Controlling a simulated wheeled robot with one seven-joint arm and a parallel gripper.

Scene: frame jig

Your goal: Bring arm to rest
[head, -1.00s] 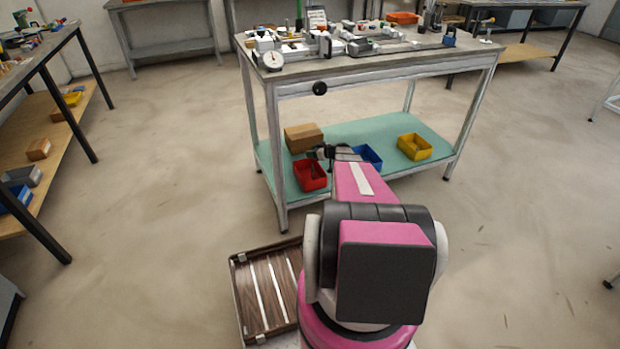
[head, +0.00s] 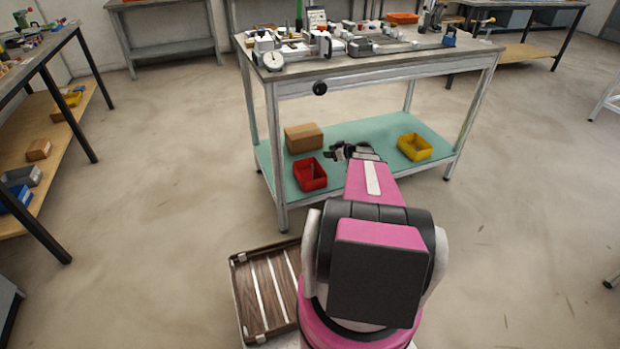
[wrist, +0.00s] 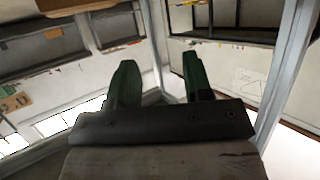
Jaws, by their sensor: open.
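My arm reaches forward from the base in the head view, toward the workbench (head: 350,70). My gripper (head: 335,150) shows small and dark at the arm's far end, in front of the bench's green lower shelf (head: 345,133) in the picture. In the wrist view the gripper's two green fingers (wrist: 160,80) stand apart with nothing between them. The gripper is open and empty. The arm's wrist hides part of the shelf, including the place of a blue bin.
A red bin (head: 310,175), a cardboard box (head: 303,137) and a yellow bin (head: 414,147) stand on the lower shelf. A slatted brown tray (head: 264,292) lies left of my arm's base. Jigs and tools cover the bench top. Floor at left and right is clear.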

